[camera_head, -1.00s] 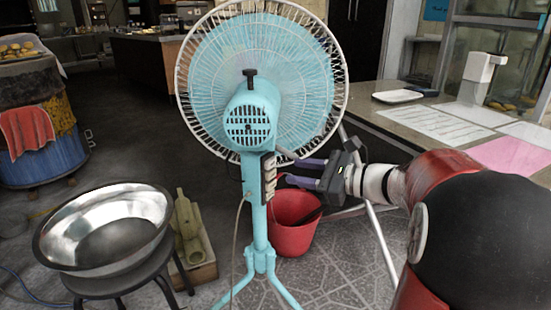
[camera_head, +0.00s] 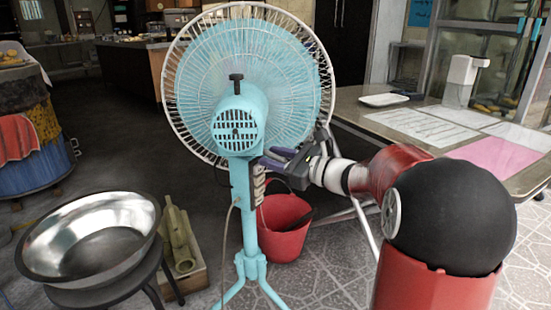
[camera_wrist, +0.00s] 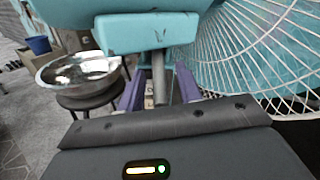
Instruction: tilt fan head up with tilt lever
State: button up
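The teal fan (camera_head: 245,90) stands upright on its pole, seen from behind in the head view, with its motor housing (camera_head: 239,122) toward me. In the wrist view, the grey tilt lever (camera_wrist: 158,75) hangs from a teal block (camera_wrist: 150,32) under the fan head. My gripper (camera_head: 270,160) is at the right of the fan's neck, just below the head. In the wrist view, my gripper (camera_wrist: 160,88) is open, with one purple finger on each side of the lever and visible gaps. I cannot tell whether either finger touches it. The lever is mostly hidden in the head view.
A metal bowl (camera_head: 95,238) sits on a stool at the left, beside a wooden piece (camera_head: 178,240). A red bucket (camera_head: 287,235) stands behind the pole. A table with papers (camera_head: 430,128) is at the right. The fan's wire cage (camera_wrist: 265,50) is close in the wrist view.

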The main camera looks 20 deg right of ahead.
grip_shut()
jog(key=shift+f, duration=0.1)
jog(key=shift+f+b, duration=0.35)
jog(key=shift+b, duration=0.35)
jog(key=shift+a+f+t+y+b, duration=0.15)
jog(key=shift+t+y+b, duration=0.25)
jog(key=shift+b, duration=0.5)
grip_release()
jog(key=shift+w, duration=0.1)
